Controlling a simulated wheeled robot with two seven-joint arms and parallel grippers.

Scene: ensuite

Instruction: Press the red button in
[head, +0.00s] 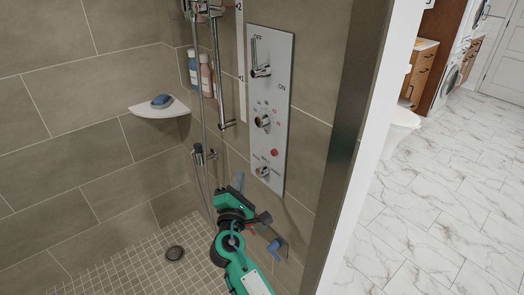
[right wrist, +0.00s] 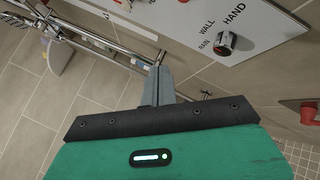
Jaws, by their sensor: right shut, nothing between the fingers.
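The red button (head: 274,153) is a small round red spot on the pale control panel (head: 268,100) on the shower wall, between the middle knob (head: 263,121) and the lowest knob (head: 262,171). My right gripper (head: 237,179) is shut and empty, below and left of the panel's lower end, apart from the button. In the right wrist view its closed fingers (right wrist: 158,75) point toward the hose and rail. That view also shows the panel's lower end, with a knob (right wrist: 225,43) marked WALL, RAIN and HAND. The red button is not clearly visible there. My left gripper is out of view.
A shower rail with a hose (head: 203,130) stands left of the panel. A blue handle (head: 277,247) and a red one (right wrist: 301,105) sit low on the wall. A corner shelf (head: 158,109) and bottles (head: 206,78) are at left. A dark wall edge (head: 343,130) is right.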

